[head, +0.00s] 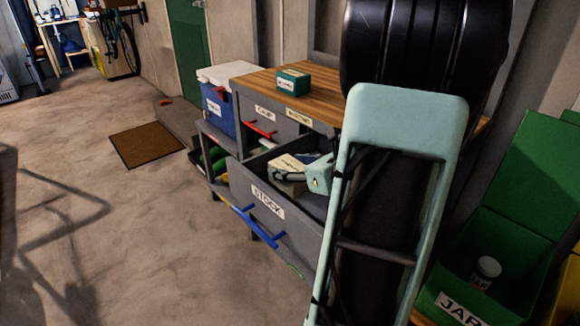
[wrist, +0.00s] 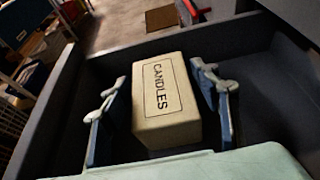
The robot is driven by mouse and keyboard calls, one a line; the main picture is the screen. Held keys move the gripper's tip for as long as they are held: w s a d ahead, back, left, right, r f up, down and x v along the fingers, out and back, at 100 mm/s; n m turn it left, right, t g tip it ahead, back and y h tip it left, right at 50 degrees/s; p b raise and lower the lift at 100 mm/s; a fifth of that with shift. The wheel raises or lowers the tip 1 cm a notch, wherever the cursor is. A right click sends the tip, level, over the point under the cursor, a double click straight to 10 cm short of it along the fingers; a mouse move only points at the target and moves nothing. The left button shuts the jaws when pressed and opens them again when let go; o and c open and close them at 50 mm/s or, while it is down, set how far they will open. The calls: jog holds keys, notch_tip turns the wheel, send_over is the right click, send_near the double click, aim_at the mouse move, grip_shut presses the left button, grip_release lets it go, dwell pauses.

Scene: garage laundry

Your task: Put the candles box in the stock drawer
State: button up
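The candles box (wrist: 165,100), pale cream with CANDLES on its top, sits inside the open stock drawer in the wrist view. It also shows in the head view (head: 287,164). The drawer (head: 255,205) is grey with a STOCK label and a blue handle, pulled out from the bench. My gripper (wrist: 160,95) is open, low inside the drawer, with one finger on each side of the box. A narrow gap shows between each finger and the box. In the head view my arm hides the drawer's right part.
A teal box (head: 293,82) stands on the wooden bench top (head: 263,79). A shut drawer with a red handle (head: 260,130) is above the stock drawer. A blue cooler (head: 219,110) is to the left, a green JAR bin (head: 500,240) to the right. Floor at left is clear.

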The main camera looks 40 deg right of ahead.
jog(key=shift+o, duration=0.6)
jog(key=shift+r+p, duration=0.3)
jog(key=p+v, duration=0.3)
jog(key=v, duration=0.9)
jog(key=shift+f, duration=0.2)
